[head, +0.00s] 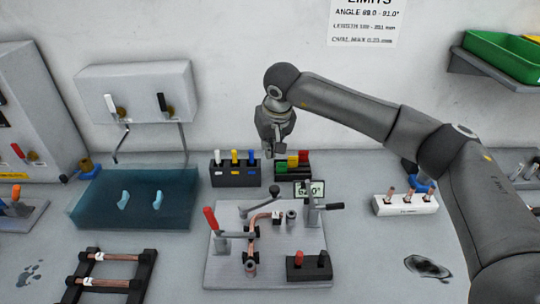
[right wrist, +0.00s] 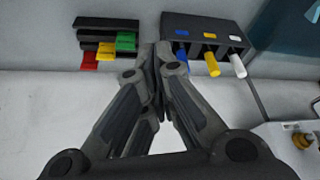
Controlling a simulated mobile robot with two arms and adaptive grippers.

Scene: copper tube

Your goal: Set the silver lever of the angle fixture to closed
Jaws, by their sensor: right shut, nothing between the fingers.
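The angle fixture is a grey plate (head: 285,270) on the table, holding a bent copper tube (head: 256,228) and a small display (head: 309,188). A lever with a grey arm and dark grip (head: 328,207) lies nearly level beside the display, pointing right. Another grey arm with a black ball (head: 273,189) rises at the plate's back. A red-handled lever (head: 210,219) stands tilted at the left. I cannot tell for sure which is the silver one. My right gripper (head: 274,150) is shut and empty above and behind the fixture; its closed fingers show in the right wrist view (right wrist: 160,52). My left gripper is not in view.
A teal tray (head: 92,212) and a tube rack (head: 106,284) lie left. A white block (head: 405,206) with copper pieces stands right.

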